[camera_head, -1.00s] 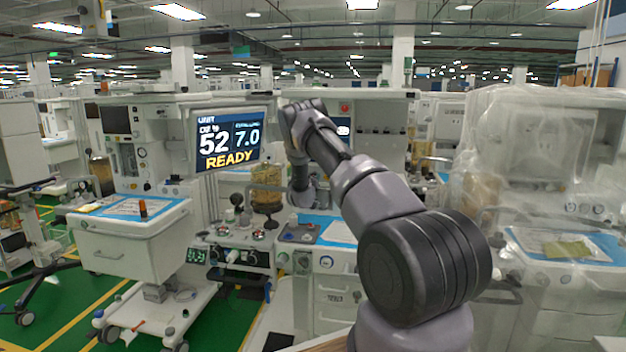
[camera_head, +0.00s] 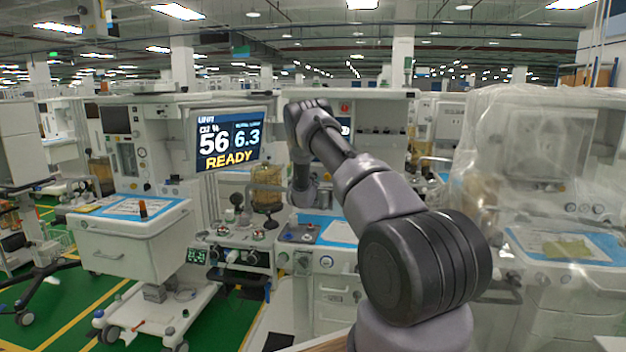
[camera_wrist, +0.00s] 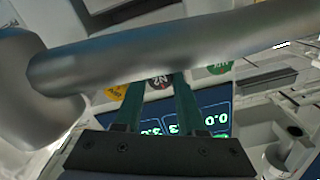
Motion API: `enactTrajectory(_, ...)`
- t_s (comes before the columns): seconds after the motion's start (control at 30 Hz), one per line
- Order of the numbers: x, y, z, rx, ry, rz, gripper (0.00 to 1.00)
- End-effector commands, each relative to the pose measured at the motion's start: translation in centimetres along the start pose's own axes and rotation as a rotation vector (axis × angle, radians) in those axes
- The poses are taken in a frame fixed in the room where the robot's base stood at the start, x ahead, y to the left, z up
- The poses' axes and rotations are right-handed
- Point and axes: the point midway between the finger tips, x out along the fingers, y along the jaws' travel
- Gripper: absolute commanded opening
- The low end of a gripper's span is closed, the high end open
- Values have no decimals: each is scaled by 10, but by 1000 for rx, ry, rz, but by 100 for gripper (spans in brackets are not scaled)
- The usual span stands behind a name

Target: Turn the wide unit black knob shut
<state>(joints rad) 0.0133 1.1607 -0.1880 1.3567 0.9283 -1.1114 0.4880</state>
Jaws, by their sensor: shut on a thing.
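In the wrist view, my gripper (camera_wrist: 160,76) has its two dark green fingers on either side of a round black knob (camera_wrist: 158,83) marked N2O. The fingers are closed on it. A thick grey bar crosses in front and hides the fingertips and the upper part of the knob. A yellow round piece (camera_wrist: 115,93) is left of the black one, and a green one (camera_wrist: 220,68) is right of it. In the head view my arm hides the gripper and the knob. A screen (camera_head: 230,141) reads 56, 6.3 and READY.
A panel with green digits (camera_wrist: 208,118) lies just below the knob in the wrist view. A white cart with a blue mat (camera_head: 135,206) stands at the left in the head view. A plastic-wrapped unit (camera_head: 530,150) stands at the right. Green floor shows at lower left.

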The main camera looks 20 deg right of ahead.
Motion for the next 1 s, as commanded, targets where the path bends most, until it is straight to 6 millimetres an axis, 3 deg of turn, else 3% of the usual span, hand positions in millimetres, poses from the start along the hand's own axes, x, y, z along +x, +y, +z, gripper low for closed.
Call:
enactTrajectory(0.73,0,0,1,99,-2,1,0)
enactTrajectory(0.77,0,0,1,98,-2,1,47)
enactTrajectory(0.8,0,0,1,98,-2,1,62)
enactTrajectory(0.83,0,0,1,98,-2,1,70)
enactTrajectory(1.0,0,0,0,98,-1,0,70)
